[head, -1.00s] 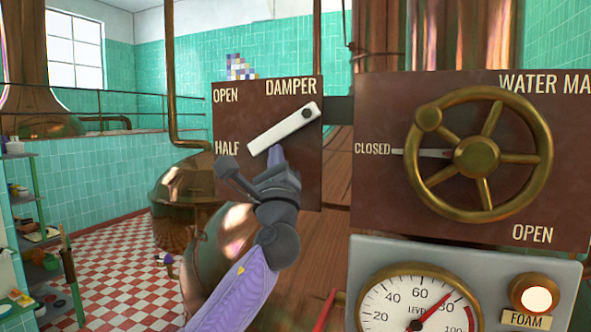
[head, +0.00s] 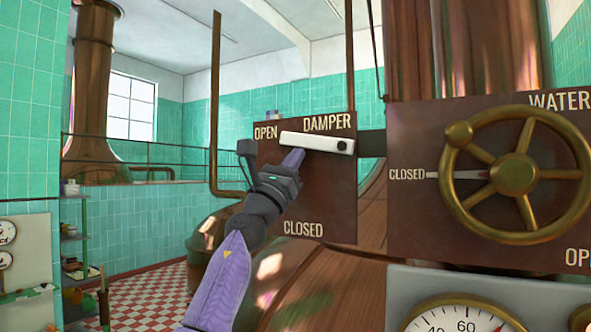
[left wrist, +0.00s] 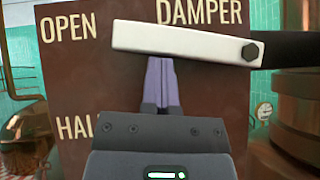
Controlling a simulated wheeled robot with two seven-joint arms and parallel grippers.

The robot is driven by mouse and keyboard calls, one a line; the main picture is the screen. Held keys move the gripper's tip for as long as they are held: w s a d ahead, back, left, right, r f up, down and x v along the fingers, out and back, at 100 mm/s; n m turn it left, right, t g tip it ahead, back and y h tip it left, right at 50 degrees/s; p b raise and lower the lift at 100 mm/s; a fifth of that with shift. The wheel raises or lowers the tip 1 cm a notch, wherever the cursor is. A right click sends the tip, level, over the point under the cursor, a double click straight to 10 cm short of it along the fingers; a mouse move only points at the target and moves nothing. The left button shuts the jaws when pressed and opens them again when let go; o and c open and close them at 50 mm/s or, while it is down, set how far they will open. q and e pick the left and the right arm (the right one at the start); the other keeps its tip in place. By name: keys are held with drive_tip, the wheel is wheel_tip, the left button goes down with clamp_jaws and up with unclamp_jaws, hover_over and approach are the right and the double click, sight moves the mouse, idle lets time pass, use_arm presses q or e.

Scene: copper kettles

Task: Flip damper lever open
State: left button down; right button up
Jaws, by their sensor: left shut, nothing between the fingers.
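The white damper lever (head: 318,142) is on the brown damper board (head: 318,205), pivoting on a dark bolt at its right end. Its free left end points toward the OPEN label (head: 265,132), tilted slightly up. The lever also shows in the left wrist view (left wrist: 187,42), with HALF partly hidden below by my gripper. My left gripper (head: 291,160) is shut and empty, its purple fingertips just under the lever, apparently touching its lower edge. The closed fingers also show in the left wrist view (left wrist: 160,62). My right gripper is not in view.
A brass water wheel (head: 515,174) on another brown board stands to the right, its pointer at CLOSED. A grey panel with a gauge (head: 460,318) is below it. A shelf (head: 75,235) stands at the far left.

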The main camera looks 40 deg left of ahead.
use_arm(q)
drive_tip(key=shift+a+r, duration=0.1)
drive_tip(key=shift+r, duration=0.3)
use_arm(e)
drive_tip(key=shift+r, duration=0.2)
